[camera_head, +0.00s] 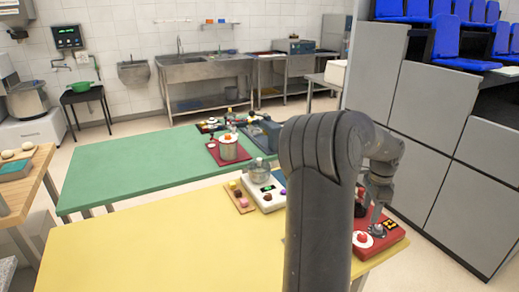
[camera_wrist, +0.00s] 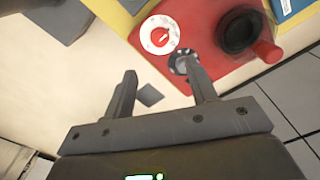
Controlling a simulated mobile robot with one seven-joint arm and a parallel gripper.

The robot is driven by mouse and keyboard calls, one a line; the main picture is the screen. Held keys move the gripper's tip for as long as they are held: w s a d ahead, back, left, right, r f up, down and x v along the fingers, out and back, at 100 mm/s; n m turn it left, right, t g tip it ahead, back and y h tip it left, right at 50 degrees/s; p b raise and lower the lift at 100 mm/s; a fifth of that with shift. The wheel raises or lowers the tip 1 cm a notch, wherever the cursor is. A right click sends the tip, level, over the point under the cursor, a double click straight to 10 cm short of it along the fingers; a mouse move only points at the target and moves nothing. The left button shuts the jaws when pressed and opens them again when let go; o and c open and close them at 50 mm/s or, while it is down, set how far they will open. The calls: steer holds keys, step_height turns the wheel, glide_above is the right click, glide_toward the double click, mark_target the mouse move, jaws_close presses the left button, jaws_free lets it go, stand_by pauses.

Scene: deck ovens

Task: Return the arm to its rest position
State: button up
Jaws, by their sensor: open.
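My gripper (camera_wrist: 162,82) is open, and nothing shows between its two fingers in the wrist view. It points down over the red panel (camera_wrist: 215,75) and the pale yellow table edge. A white dial with a red knob (camera_wrist: 160,36) lies beyond the fingertips. A small metal knob (camera_wrist: 184,62) shows right by the right fingertip; I cannot tell whether they touch. In the head view my gripper (camera_head: 375,219) is low over the red panel (camera_head: 394,244), beside the white dial (camera_head: 362,239). My arm hides part of the yellow table.
A black round knob (camera_wrist: 238,32) stands on the panel. On the yellow table (camera_head: 150,250) are a white scale (camera_head: 268,198) and a wooden board (camera_head: 239,199). A green table (camera_head: 130,165) stands behind. Grey panelled steps (camera_head: 420,100) rise at right. The yellow table's left part is clear.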

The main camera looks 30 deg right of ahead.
steer(key=w+a+r+n+t, duration=0.1)
steer(key=a+r+n, duration=0.25)
steer(key=a, duration=0.55)
steer(key=w+a+r+n+t+y, duration=0.1)
steer(key=a+r+n, duration=0.25)
steer(key=a, duration=0.55)
steer(key=w+a+r+n+t, duration=0.1)
steer(key=a+r+n, duration=0.25)
steer(key=a, duration=0.55)
steer(key=s+a+n+t, duration=0.1)
steer(key=s+a+n, duration=0.4)
steer(key=a, duration=0.4)
steer(key=s+a+r+n+t+h, duration=0.1)
steer(key=s+a+n, duration=0.5)
steer(key=a+n, duration=0.2)
steer(key=shift+s+a+r+t, duration=0.2)
steer(key=shift+s+a+t, duration=0.1)
steer(key=shift+a, duration=0.8)
